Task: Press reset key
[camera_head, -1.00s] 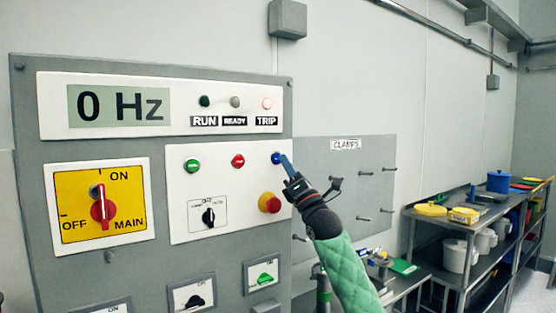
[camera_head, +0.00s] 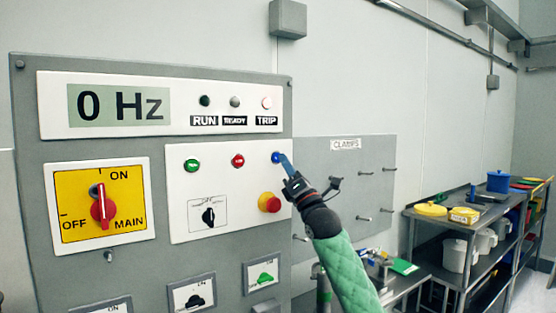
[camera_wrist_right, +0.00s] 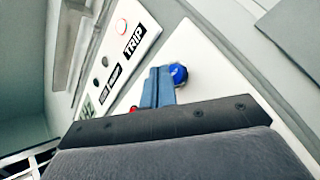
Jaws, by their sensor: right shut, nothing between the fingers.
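The blue button (camera_head: 276,157) sits at the upper right of the white control plate, right of the green and red buttons. It also shows in the right wrist view (camera_wrist_right: 179,73). No label on it is readable. My right gripper (camera_head: 284,160) is shut and empty, with its blue fingers' tips right at the blue button. In the right wrist view the fingers (camera_wrist_right: 158,88) lie just left of the button; whether they touch it I cannot tell. My left gripper is not in view.
The red emergency knob (camera_head: 270,202) stands out below the blue button, close to my right wrist. The display (camera_head: 118,104) reads 0 Hz. The TRIP lamp (camera_head: 267,102) looks pale with a red rim. A clamp board (camera_head: 340,200) and shelves (camera_head: 460,228) are to the right.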

